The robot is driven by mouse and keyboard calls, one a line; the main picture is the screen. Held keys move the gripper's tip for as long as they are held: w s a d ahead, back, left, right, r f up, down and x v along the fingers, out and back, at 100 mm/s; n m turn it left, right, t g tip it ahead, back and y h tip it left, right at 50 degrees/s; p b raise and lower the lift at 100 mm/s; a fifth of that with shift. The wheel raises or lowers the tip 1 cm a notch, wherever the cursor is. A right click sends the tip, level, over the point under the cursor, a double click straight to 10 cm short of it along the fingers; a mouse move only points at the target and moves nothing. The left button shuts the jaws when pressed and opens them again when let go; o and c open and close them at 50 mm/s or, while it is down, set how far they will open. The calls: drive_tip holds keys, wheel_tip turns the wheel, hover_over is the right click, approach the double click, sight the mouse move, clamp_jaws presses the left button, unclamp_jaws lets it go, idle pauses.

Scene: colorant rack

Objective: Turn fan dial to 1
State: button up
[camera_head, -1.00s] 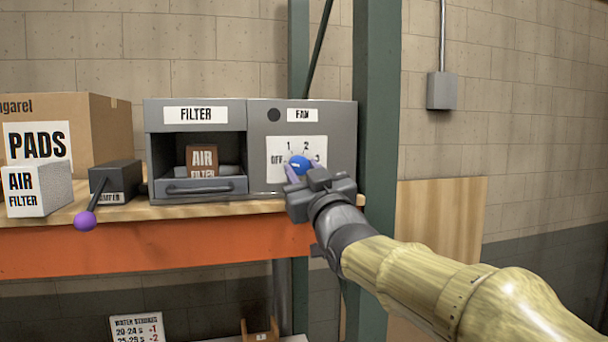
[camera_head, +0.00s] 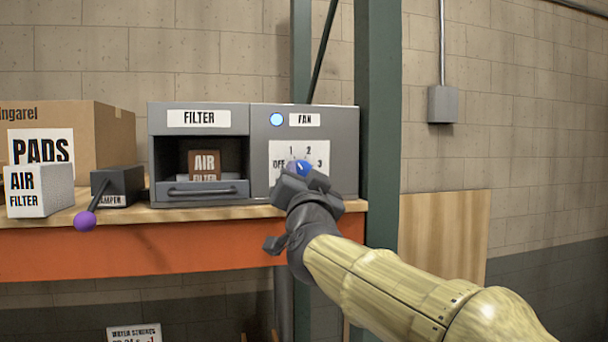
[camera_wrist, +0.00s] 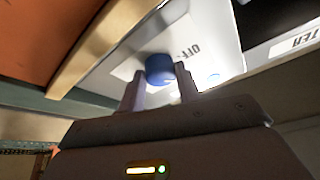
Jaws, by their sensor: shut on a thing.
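The blue fan dial (camera_head: 304,168) is on a white plate (camera_head: 281,150) marked OFF, 1, 2 and 3, on the front of the grey fan box (camera_head: 342,124). My gripper (camera_head: 296,172) is at the dial, and its fingers hide part of it. In the wrist view my gripper (camera_wrist: 160,83) has a finger on each side of the blue dial (camera_wrist: 159,69), shut on it. The wrist picture is rolled, with OFF tilted. Which mark the dial points at cannot be told. The round light (camera_head: 277,119) beside the FAN label glows blue-white.
Left of the fan panel is an open filter bay (camera_head: 168,143) with a brown air filter (camera_head: 204,164) and a drawer handle. A damper lever with a purple knob (camera_head: 85,221), a white air filter box (camera_head: 40,190) and a cardboard box (camera_head: 112,135) stand further left. A green post (camera_head: 378,120) rises at right.

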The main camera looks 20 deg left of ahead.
drive_tip(key=shift+s+a+m+h+p, duration=0.15)
drive_tip(key=shift+m+h+p, duration=0.5)
drive_tip(key=shift+m, duration=0.95)
drive_tip(key=o, duration=1)
drive_tip(key=shift+c, duration=0.2)
drive_tip(key=b+v, duration=0.8)
drive_tip(key=v, duration=0.9)
drive_tip(key=shift+s+f+h, duration=0.1)
drive_tip(key=shift+h, duration=0.15)
